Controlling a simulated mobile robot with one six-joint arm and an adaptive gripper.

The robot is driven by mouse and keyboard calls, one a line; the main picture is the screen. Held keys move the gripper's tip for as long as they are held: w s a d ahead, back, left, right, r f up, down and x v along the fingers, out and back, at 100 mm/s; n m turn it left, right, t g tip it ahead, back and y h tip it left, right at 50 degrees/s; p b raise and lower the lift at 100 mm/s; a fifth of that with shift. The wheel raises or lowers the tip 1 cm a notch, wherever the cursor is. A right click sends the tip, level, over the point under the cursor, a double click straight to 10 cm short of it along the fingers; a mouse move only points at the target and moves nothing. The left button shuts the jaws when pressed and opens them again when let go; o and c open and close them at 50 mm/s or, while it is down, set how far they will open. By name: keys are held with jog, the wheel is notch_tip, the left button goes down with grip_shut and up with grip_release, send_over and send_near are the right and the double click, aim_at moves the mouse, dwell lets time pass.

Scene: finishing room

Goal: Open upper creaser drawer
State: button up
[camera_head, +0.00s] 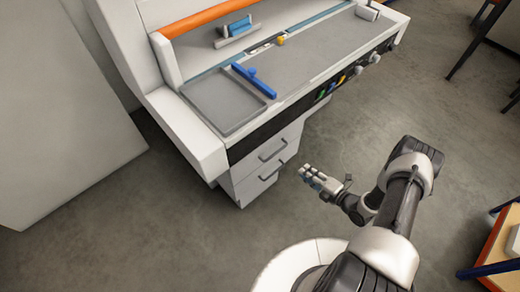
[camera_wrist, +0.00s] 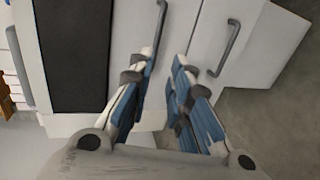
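The creaser (camera_head: 290,75) is a pale machine with a grey top, and two drawers stand one above the other under its front. The upper drawer (camera_head: 262,142) looks shut, with a dark bar handle (camera_head: 273,151). In the wrist view, which is turned sideways, that handle (camera_wrist: 160,25) lies next to the dark front panel, its lower end close to the left finger's tip. My gripper (camera_head: 303,172) is in front of the drawers, apart from them in the head view. Its blue-padded fingers (camera_wrist: 164,68) are spread with nothing visible between them.
The lower drawer (camera_head: 259,182) looks shut; its handle (camera_wrist: 224,48) is right of my fingers in the wrist view. Knobs (camera_head: 366,63) line the creaser's front edge. A wooden-topped, blue-legged table (camera_head: 497,245) stands at right. Bare floor (camera_head: 150,225) lies left of my base.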

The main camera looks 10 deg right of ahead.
jog(key=s+a, duration=0.1)
jog(key=a, duration=0.1)
jog(key=b, duration=0.5)
send_near(273, 155)
jog(key=shift+y, duration=0.3)
jog(key=x, duration=1)
jog(key=shift+w+d+f, duration=0.15)
jog(key=shift+d+f, duration=0.05)
jog(key=shift+f, duration=0.25)
jog(key=shift+c, duration=0.5)
grip_shut()
